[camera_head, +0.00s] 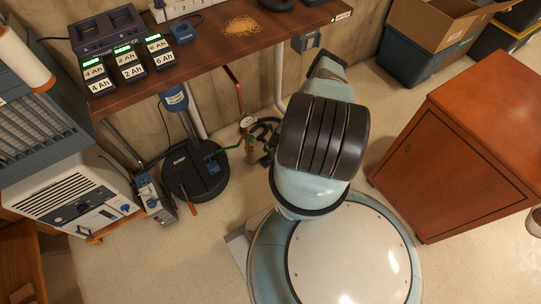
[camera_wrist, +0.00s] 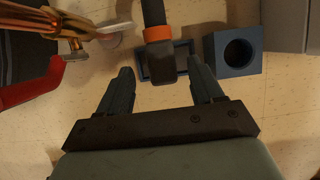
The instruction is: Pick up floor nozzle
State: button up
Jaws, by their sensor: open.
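My gripper (camera_wrist: 160,68) shows in the wrist view with its two grey fingers apart and nothing held between them. A dark piece with an orange collar (camera_wrist: 158,34), which looks like the floor nozzle, stands beyond and between the fingertips. Its blocky dark end (camera_wrist: 160,66) lies over or in a dark blue rectangular frame (camera_wrist: 183,56); I cannot tell which. No contact with the fingers is visible. In the head view my own arm hides the gripper, and I cannot make out the nozzle there.
A blue block with a round hole (camera_wrist: 233,52) is right of the fingers. Copper tubing (camera_wrist: 62,27) and a red-handled item (camera_wrist: 36,86) are at left. A workbench (camera_head: 210,45) stands behind, and an orange cabinet (camera_head: 445,160) is at right. Floor in front of the cabinet is clear.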

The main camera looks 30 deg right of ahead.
jog(key=shift+x, duration=2.45)
jog(key=shift+d, duration=0.15)
grip_shut()
